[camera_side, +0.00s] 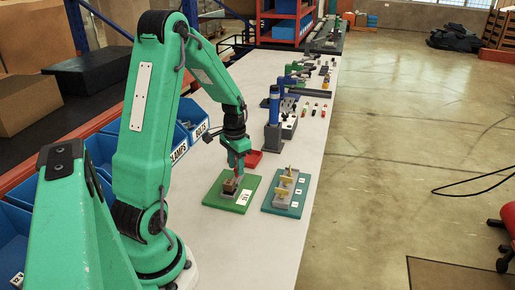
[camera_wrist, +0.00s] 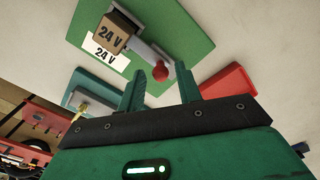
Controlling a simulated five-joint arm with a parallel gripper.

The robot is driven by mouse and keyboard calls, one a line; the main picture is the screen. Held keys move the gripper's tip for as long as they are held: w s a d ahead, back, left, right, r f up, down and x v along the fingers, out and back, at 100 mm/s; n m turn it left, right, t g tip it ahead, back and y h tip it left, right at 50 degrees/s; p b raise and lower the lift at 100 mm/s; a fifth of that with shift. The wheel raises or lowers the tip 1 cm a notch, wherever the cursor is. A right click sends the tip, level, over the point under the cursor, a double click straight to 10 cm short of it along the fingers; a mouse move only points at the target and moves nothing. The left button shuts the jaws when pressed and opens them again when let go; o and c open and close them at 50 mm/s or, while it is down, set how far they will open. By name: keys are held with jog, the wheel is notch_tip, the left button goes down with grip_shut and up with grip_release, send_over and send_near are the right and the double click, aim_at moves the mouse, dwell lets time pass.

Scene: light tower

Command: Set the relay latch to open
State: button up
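A tan relay block (camera_wrist: 112,32) marked "24 V" sits in a grey holder on a green plate (camera_wrist: 185,25). A grey latch arm (camera_wrist: 145,50) runs from the holder to a red knob (camera_wrist: 160,73). In the side view the block (camera_side: 229,186) stands on the green plate (camera_side: 213,197), and the latch is too small to make out. My gripper (camera_wrist: 159,78) is open, its two green fingers apart. The red knob appears between the fingertips in the wrist view; I cannot tell whether they touch it.
A red tray (camera_side: 253,158) lies behind, also in the wrist view (camera_wrist: 228,82). A blue post (camera_side: 274,110) stands further back. Blue bins (camera_side: 187,132) line the left. The front table is clear.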

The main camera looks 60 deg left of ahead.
grip_shut()
jog(key=shift+w+a, duration=1)
jog(key=shift+w, duration=0.05)
jog(key=shift+o, duration=1.1)
grip_release()
jog(key=shift+r, duration=0.1)
